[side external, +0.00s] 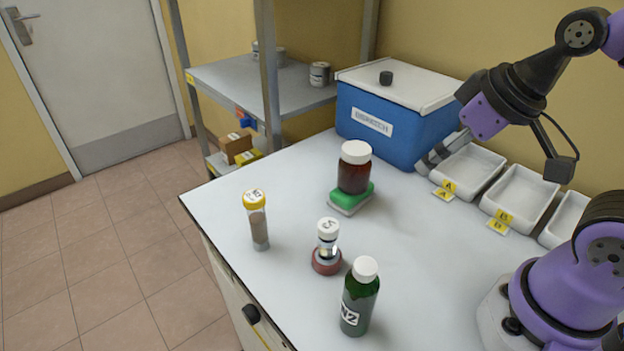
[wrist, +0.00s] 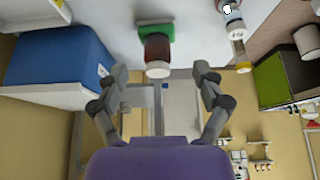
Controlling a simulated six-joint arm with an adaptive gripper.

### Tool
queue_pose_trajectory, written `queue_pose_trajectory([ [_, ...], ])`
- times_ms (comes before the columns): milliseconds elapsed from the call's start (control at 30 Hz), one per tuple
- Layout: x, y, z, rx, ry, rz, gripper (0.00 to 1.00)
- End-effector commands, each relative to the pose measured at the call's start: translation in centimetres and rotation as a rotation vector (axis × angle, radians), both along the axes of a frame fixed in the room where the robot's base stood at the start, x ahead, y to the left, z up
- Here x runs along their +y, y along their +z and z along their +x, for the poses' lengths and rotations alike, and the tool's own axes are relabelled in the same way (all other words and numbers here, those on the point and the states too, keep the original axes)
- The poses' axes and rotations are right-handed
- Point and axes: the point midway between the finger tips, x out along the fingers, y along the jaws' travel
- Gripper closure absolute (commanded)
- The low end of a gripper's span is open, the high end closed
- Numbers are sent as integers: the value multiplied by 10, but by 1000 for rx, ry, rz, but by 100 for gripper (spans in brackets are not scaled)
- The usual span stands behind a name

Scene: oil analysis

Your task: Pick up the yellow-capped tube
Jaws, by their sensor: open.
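The yellow-capped tube (side external: 258,225) stands upright near the left edge of the white table, with a grey-brown content and a marked cap. In the wrist view, which looks upside down, a tube with a yellow cap (wrist: 243,67) shows right of centre. My gripper (side external: 437,155) is open and empty. It is up near the front of the blue box and the white trays, far to the right of the tube. In the wrist view its two fingers (wrist: 160,71) are spread apart, with the brown bottle seen between them.
The brown bottle (side external: 354,170) stands on a green-topped base (side external: 351,199) between my gripper and the tube. A white-capped vial (side external: 327,238) on a red round base (side external: 326,262) and a green bottle (side external: 359,300) stand nearby. A blue box (side external: 392,120) and white trays (side external: 520,196) line the back.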

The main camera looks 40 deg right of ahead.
Motion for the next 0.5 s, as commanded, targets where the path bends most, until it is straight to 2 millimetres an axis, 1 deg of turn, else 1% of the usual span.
queue_pose_trajectory([
  [367,0,0,0,0,0,0,31],
  [433,2,1,2,1,9,0,31],
  [500,7,4,10,9,37,-1,31],
])
